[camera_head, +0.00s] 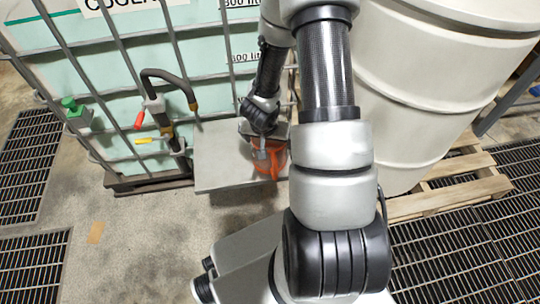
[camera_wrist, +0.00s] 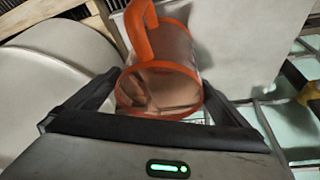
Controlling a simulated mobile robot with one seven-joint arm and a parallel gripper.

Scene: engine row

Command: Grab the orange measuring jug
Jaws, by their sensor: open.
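The orange measuring jug (camera_head: 278,157) stands at the right front part of a flat grey slab, partly hidden by my gripper and arm. In the wrist view the jug (camera_wrist: 160,90) has an orange rim, a see-through body and an orange handle pointing up in the picture. My gripper (camera_head: 262,148) is open at the jug. In the wrist view its dark fingers (camera_wrist: 162,97) lie on either side of the jug's rim. I cannot tell whether either finger touches it.
The grey slab (camera_head: 222,172) sits in front of a caged liquid tank (camera_head: 110,65) with a black hose and valve (camera_head: 160,115). A large pale drum (camera_head: 420,90) stands on a wooden pallet (camera_head: 455,190) at the right.

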